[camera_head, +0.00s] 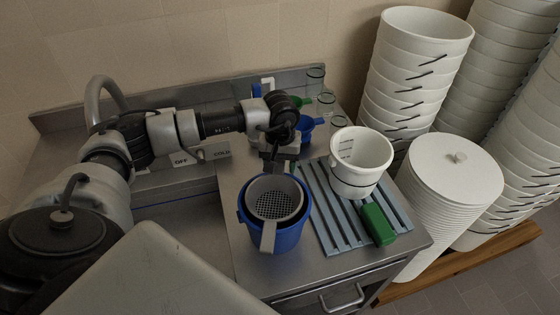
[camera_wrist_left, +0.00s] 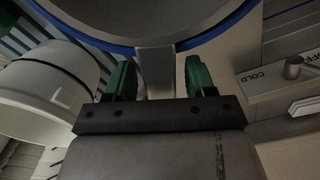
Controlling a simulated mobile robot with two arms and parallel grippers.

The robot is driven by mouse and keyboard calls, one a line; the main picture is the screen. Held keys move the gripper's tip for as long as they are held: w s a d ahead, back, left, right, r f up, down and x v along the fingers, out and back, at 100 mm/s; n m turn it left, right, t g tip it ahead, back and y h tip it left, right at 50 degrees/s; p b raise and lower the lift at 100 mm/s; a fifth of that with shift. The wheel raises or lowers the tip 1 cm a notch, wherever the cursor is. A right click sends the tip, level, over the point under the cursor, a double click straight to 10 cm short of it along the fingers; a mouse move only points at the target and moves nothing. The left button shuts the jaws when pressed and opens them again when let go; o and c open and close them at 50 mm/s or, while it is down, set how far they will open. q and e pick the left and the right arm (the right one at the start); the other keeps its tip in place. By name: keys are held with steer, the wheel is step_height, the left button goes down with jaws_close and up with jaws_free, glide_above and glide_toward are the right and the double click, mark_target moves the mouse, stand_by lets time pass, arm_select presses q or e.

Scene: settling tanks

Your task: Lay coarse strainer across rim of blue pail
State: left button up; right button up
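The grey coarse strainer (camera_head: 287,190), with a mesh bottom, sits in the mouth of the blue pail (camera_head: 290,240) on the steel counter. Its handle (camera_head: 268,237) reaches over the pail's near rim. My left gripper (camera_head: 272,166) is at the far side of the strainer. In the left wrist view its green fingertips (camera_wrist_left: 158,78) are apart, with a narrow grey bar of the strainer (camera_wrist_left: 180,25) between them and gaps showing on both sides. The pail's blue rim (camera_wrist_left: 215,32) shows behind. Whether the strainer bears on the rim all round is unclear. My right gripper is not in view.
A white bucket (camera_head: 362,155) and a green block (camera_head: 378,224) stand on a ribbed grey mat (camera_head: 330,225) right of the pail. A blue container (camera_head: 306,128) and glass jars (camera_head: 326,102) are behind. Tall stacks of white buckets (camera_head: 415,70) stand at right.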

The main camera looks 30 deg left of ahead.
arm_select(q)
steer(key=shift+r, duration=0.15)
step_height(320, 180, up, 11)
steer(key=b, duration=0.4)
steer(key=shift+r+b, duration=0.3)
steer(key=shift+r, duration=0.2)
